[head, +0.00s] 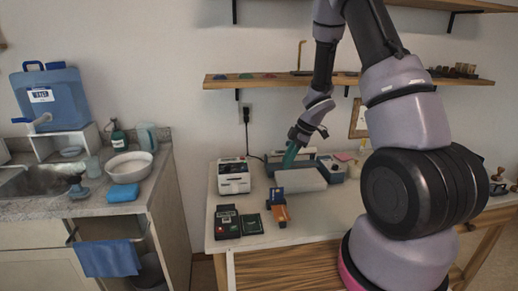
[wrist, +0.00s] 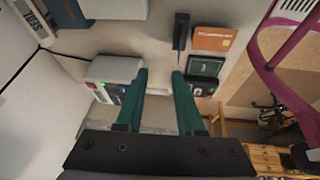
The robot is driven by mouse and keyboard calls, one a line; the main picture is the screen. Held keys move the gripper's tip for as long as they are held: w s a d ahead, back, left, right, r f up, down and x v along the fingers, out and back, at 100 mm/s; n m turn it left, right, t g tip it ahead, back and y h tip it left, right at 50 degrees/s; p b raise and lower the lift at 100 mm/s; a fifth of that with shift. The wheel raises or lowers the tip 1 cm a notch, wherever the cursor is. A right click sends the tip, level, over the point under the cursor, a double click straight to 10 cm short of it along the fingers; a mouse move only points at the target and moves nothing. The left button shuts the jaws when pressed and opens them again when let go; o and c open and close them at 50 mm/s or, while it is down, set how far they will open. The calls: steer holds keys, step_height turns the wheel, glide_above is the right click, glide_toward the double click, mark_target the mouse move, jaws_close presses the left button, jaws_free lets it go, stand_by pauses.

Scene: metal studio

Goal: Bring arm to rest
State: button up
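My gripper shows in the wrist view (wrist: 158,78) with its two green fingers apart and nothing between them. The arm reaches out and down from the upper right. Whether the fingers touch anything below cannot be told.
A white boxy device (head: 234,176), a dark device with a red light (head: 227,222) and an orange-and-blue item (head: 279,208) stand on the bench's left. A wall shelf (head: 260,81) runs behind my arm. A sink counter (head: 95,195) stands at left. The bench's front middle is clear.

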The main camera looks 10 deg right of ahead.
steer(key=w+d+r+m+t+h, duration=0.1)
steer(key=w+d+r+m+t, duration=0.15)
steer(key=r, duration=0.55)
steer(key=w+d+r+m+t+h, duration=0.1)
steer(key=w+r+m+t, duration=0.25)
steer(key=r, duration=0.45)
steer(key=s+d+r+m+t+h, duration=0.1)
steer(key=s+d+r+m+h, duration=0.15)
steer(key=r, duration=0.35)
steer(key=s+d+r+m+t+h, duration=0.1)
steer(key=s+d+r+m, duration=0.15)
steer(key=r, duration=0.35)
steer(key=s+d+r+m+h, duration=0.1)
steer(key=s+d+r+m, duration=0.1)
steer(key=s+r+m, duration=0.3)
steer(key=s+a+r+m+g+y, duration=0.1)
steer(key=s+a, duration=0.3)
steer(key=s, duration=0.6)
steer(key=s+a+r+m+g+y, duration=0.1)
steer(key=s+a+m+y, duration=0.2)
steer(key=s, duration=0.7)
steer(key=shift+s+a+m, duration=0.3)
steer(key=shift+a+m, duration=0.4)
steer(key=shift+a, duration=0.25)
